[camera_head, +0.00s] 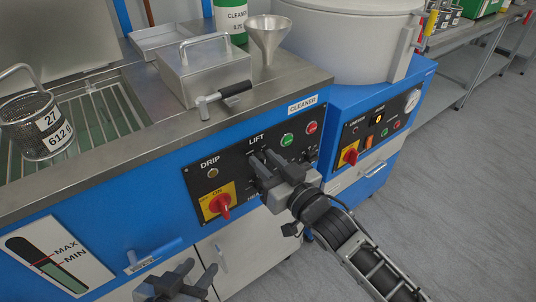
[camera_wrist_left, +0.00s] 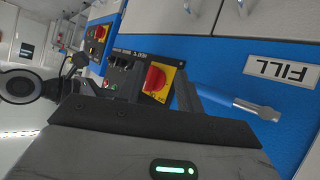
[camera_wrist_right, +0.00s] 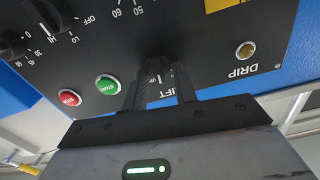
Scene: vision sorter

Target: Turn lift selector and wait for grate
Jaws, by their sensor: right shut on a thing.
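My right gripper (camera_head: 266,168) is at the LIFT part of the black control panel (camera_head: 304,150). It is shut on the lift selector, a small black knob (camera_wrist_right: 157,68) between its fingertips in the right wrist view. In the head view the fingers largely hide the knob. The wire grate (camera_head: 98,112) shows in the open tank at the left, with a mesh basket (camera_head: 32,128) labelled 27 on it. My left gripper (camera_head: 180,278) is open and empty in front of the lower cabinet, near a blue-handled lever (camera_head: 158,258).
A red-and-yellow switch (camera_head: 221,205) is left of my right gripper. Green (camera_head: 288,140) and red (camera_head: 312,127) buttons are right of it. The DRIP lamp (camera_head: 212,173) is amber. A metal lidded box (camera_head: 204,72) and funnel (camera_head: 268,35) stand on the counter.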

